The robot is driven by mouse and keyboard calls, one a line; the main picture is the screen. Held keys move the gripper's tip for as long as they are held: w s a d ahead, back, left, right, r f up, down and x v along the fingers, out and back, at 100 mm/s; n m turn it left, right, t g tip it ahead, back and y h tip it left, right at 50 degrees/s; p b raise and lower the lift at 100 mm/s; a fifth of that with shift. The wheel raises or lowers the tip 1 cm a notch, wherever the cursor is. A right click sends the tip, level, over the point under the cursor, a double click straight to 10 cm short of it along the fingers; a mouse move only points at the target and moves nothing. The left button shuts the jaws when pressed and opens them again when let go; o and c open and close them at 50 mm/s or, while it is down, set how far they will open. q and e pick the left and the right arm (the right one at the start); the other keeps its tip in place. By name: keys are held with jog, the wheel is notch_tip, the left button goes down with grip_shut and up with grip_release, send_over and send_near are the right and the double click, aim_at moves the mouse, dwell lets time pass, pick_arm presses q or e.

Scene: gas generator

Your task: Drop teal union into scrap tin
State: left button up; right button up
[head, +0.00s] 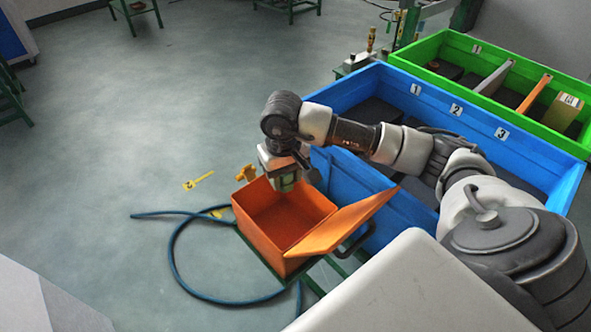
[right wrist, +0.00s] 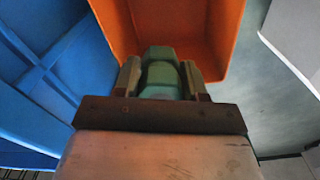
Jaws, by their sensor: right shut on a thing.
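The teal union (right wrist: 160,72) is between the two fingers of my right gripper (right wrist: 160,80) in the right wrist view. The gripper is shut on it. In the head view my right gripper (head: 284,184) is over the back part of the orange scrap tin (head: 262,238), and a bit of the teal union (head: 286,181) shows there. The tin is an open orange box with its lid (head: 340,222) tilted out to the right. The tin's orange wall (right wrist: 215,40) fills the upper middle of the wrist view. My left gripper is not in view.
A blue bin (head: 350,92) with numbered compartments stands right of the tin, and a green bin (head: 425,50) stands behind it.

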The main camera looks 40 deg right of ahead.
jog(key=shift+f, duration=0.3)
jog(key=o, duration=1.1)
jog(key=shift+c, duration=0.2)
jog(key=shift+r, duration=0.15)
notch_tip(320, 180, up, 11)
jog(key=shift+f+b, duration=0.2)
jog(key=shift+b, duration=0.3)
